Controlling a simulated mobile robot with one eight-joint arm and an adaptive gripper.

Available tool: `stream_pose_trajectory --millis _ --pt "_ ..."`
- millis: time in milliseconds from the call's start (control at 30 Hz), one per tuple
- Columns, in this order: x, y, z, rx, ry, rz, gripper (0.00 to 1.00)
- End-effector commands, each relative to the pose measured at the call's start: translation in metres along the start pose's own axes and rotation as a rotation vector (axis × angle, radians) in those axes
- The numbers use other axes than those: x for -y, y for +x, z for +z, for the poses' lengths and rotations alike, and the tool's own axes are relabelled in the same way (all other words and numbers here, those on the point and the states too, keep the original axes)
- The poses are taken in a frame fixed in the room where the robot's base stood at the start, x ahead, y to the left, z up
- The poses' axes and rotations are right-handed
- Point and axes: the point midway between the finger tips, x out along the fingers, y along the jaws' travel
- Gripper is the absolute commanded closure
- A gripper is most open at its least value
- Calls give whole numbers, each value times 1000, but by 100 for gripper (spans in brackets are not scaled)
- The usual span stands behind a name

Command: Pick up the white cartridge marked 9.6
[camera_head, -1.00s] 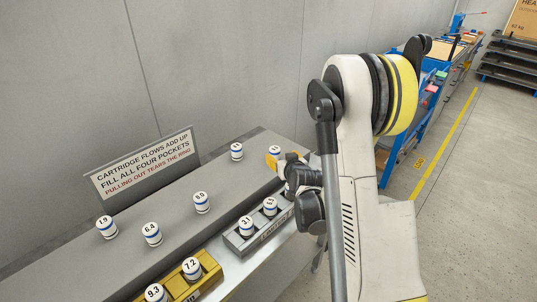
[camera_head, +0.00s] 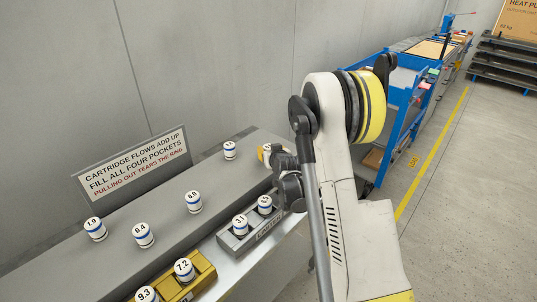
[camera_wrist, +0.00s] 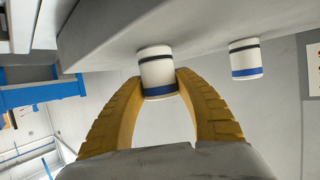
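A white cartridge (camera_wrist: 157,67) with a dark ring and a blue ring is between the tips of my gripper's yellow fingers in the wrist view. My gripper (camera_wrist: 159,78) has both fingertips against its sides. Its number does not face the camera, so I cannot read it. In the head view my gripper (camera_head: 264,153) is at the far end of the grey ledge (camera_head: 155,205), partly covered by my arm, and the held cartridge is hidden. A second cartridge stands left of it (camera_head: 230,150), and a free cartridge also shows in the wrist view (camera_wrist: 245,59).
Cartridges marked 1.9 (camera_head: 95,229), 6.4 (camera_head: 143,236) and 8.0 (camera_head: 193,202) stand on the ledge. A grey holder (camera_head: 229,243) and a yellow holder (camera_head: 203,270) with cartridges are in front. A sign (camera_head: 133,165) stands behind the ledge.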

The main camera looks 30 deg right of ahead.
Motion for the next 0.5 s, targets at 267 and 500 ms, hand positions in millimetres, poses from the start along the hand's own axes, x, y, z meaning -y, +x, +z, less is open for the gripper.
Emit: stream_pose_trajectory --millis 267,500 --pt "0 0 0 0 0 0 98" --pt "0 -2 -4 0 0 0 98"
